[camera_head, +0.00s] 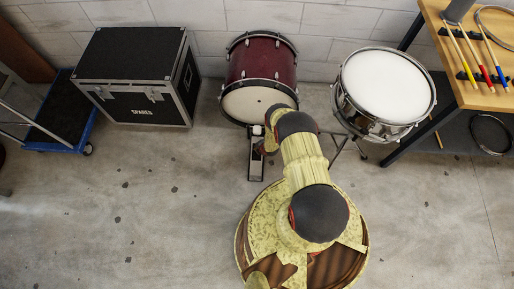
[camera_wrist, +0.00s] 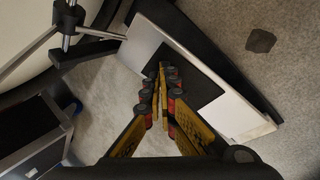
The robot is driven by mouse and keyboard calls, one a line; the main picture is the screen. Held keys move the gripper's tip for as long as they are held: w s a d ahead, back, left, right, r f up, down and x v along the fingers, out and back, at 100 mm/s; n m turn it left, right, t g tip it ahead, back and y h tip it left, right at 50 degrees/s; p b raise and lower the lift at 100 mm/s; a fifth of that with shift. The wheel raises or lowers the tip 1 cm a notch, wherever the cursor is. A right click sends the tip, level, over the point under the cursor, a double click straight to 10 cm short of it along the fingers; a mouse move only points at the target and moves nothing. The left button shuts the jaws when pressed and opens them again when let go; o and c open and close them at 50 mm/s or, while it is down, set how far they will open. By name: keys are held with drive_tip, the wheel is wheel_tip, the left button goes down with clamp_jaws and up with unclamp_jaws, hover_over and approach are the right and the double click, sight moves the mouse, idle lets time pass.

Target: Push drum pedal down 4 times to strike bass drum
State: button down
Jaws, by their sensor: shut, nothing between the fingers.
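The maroon bass drum (camera_head: 262,62) lies on its side against the wall, its pale head facing the front. The drum pedal (camera_head: 256,162) stands on the floor before it, partly covered by my arm. In the wrist view the pedal's pale footboard with a black pad (camera_wrist: 195,82) slants across the upper middle. Metal rods of the pedal mechanism (camera_wrist: 66,25) show at upper left. My gripper (camera_wrist: 163,72) is shut and empty, its fingertips over the footboard's left part. I cannot tell whether they touch it. The fingertips are hidden in the head view.
A snare drum on a stand (camera_head: 387,85) is close to the right of my arm. A black case marked SPARES (camera_head: 130,65) and a blue dolly (camera_head: 62,135) are at left. The front left floor is clear.

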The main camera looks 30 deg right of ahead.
drive_tip(key=shift+f, duration=0.1)
idle(0.3)
wheel_tip(320, 180, down, 5)
drive_tip(key=b, duration=0.4)
wheel_tip(320, 180, up, 6)
drive_tip(key=p, duration=0.4)
drive_tip(key=shift+f, duration=0.35)
wheel_tip(320, 180, down, 5)
drive_tip(key=b, duration=0.4)
drive_tip(key=shift+f, duration=0.2)
wheel_tip(320, 180, up, 6)
drive_tip(key=p, duration=0.4)
drive_tip(key=shift+f, duration=0.25)
drive_tip(key=shift+w, duration=0.1)
